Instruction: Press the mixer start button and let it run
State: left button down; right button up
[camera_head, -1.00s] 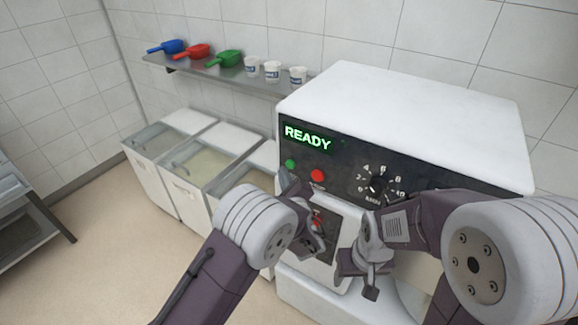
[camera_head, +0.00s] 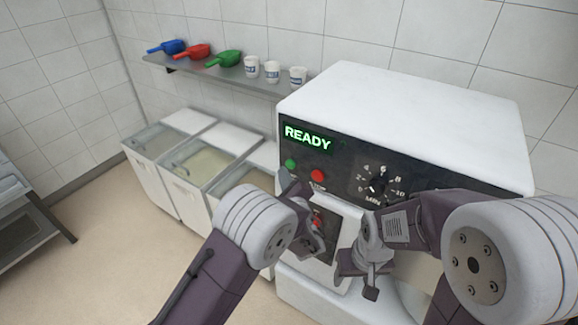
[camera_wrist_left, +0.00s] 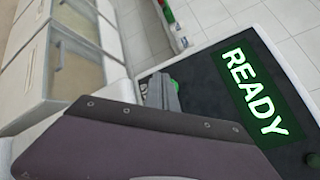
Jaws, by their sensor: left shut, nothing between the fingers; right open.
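The white mixer (camera_head: 410,110) has a dark control panel with a lit green READY display (camera_head: 307,138). Below the display are a green button (camera_head: 290,164) and a red button (camera_head: 317,175); a timer dial (camera_head: 378,186) is to their right. My left gripper (camera_head: 284,179) is shut and empty, its tip just below the green button. In the left wrist view, the gripper tip (camera_wrist_left: 161,91) is beside the green button (camera_wrist_left: 175,85), which it partly hides; I cannot tell whether they touch. My right gripper (camera_head: 358,280) is open and empty in front of the mixer's lower front.
A wall shelf (camera_head: 215,77) holds blue, red and green scoops and several white cups. Lidded ingredient bins (camera_head: 185,195) stand left of the mixer. A dark rack (camera_head: 25,215) is at the far left. The floor between rack and bins is clear.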

dwell(0.4)
pick_arm(q)
jog(key=shift+w+d+b, duration=0.25)
jog(key=shift+w+b, duration=0.1)
jog(key=shift+b, duration=0.05)
jog(key=shift+w+d+b, duration=0.3)
jog(key=shift+w, duration=0.05)
dwell(0.7)
dwell(0.3)
jog(key=shift+s+a+b, duration=0.45)
jog(key=shift+s+a, duration=0.05)
jog(key=shift+s, duration=0.2)
